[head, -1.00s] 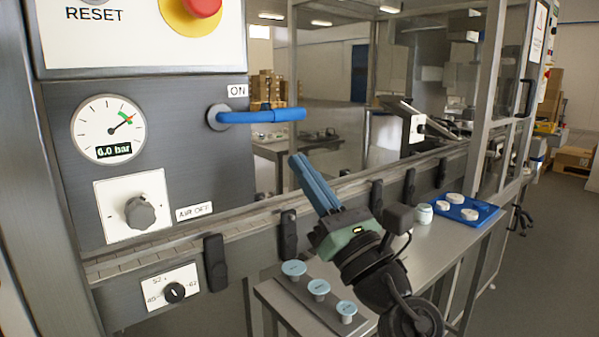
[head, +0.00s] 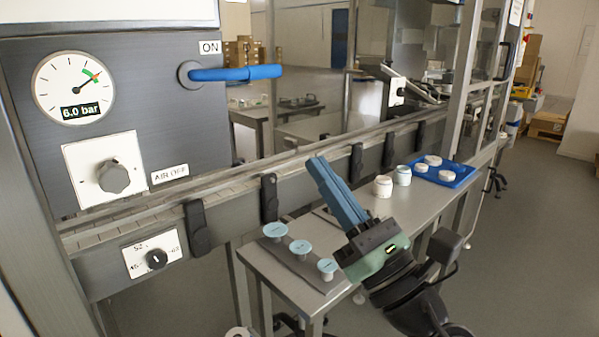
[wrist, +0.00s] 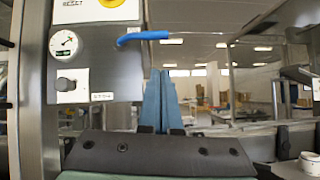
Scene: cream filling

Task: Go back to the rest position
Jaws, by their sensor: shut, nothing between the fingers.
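My gripper (head: 320,165) points up and to the left in the head view, its long blue fingers together with nothing between them. It is in the air in front of the conveyor (head: 330,150), above the small steel table (head: 345,255), and touches nothing. In the wrist view the shut fingers (wrist: 160,75) stand upright below the blue lever handle (wrist: 143,38). In the head view the blue handle (head: 235,73) lies level beside the ON label, apart from the fingers.
The grey panel carries a gauge (head: 73,88) and a knob (head: 113,177). Several pale blue-topped pieces (head: 300,247) stand on the table's near end. White jars (head: 383,186) and a blue tray (head: 455,176) with white lids are at its far end.

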